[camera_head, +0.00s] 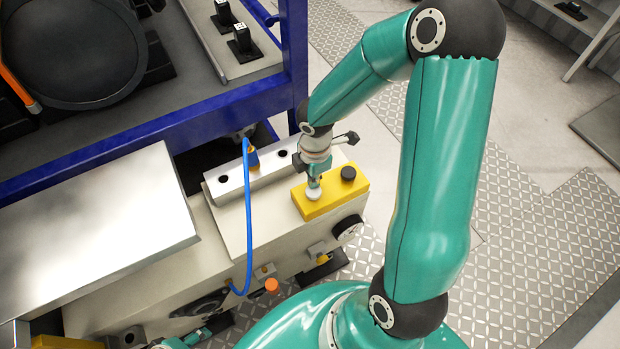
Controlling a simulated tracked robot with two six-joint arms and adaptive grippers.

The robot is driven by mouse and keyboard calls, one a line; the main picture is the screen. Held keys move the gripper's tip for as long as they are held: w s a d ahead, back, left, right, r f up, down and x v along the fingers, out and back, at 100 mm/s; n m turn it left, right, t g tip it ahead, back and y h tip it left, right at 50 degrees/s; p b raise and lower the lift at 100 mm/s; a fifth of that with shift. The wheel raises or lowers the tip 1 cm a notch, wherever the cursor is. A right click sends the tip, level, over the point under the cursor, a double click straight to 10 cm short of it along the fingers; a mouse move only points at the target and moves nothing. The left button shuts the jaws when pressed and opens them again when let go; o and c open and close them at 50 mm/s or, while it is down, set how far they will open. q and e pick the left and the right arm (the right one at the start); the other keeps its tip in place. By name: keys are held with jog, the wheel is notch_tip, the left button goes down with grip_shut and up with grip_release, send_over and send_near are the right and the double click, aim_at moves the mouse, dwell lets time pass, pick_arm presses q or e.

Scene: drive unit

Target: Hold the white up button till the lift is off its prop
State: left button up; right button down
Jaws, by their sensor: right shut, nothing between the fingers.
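A yellow control box (333,196) sits on the pale top of the drive unit, right of centre. It has a white button (313,194) at its left and a black button (348,173) at its right. My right gripper (314,186) is shut and empty, pointing down with its tips at the white button. They look to be touching it, but I cannot tell how far the button is pressed. My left gripper (192,338) shows only in small part at the bottom edge. I cannot make out the lift's prop.
A blue frame (150,130) crosses the upper left. A blue hose (248,215) runs down the pale unit left of the box. A flat metal plate (90,220) lies at the left. An orange knob (271,285) stands out in front. Patterned floor (540,240) is free at the right.

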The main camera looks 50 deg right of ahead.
jog(key=shift+s+a+f, duration=0.15)
jog(key=shift+s+f, duration=0.25)
jog(key=shift+f, duration=0.25)
jog(key=shift+w+r+p, duration=0.15)
jog(key=shift+r+p, duration=0.45)
jog(key=shift+r, duration=0.05)
jog(key=r+p, duration=0.2)
jog(key=r, duration=0.1)
jog(key=r+p, duration=0.1)
jog(key=r, duration=0.1)
jog(key=shift+w, duration=0.3)
notch_tip(320, 180, up, 9)
jog(key=p, duration=0.1)
jog(key=shift+p, duration=0.35)
jog(key=shift+f, duration=0.1)
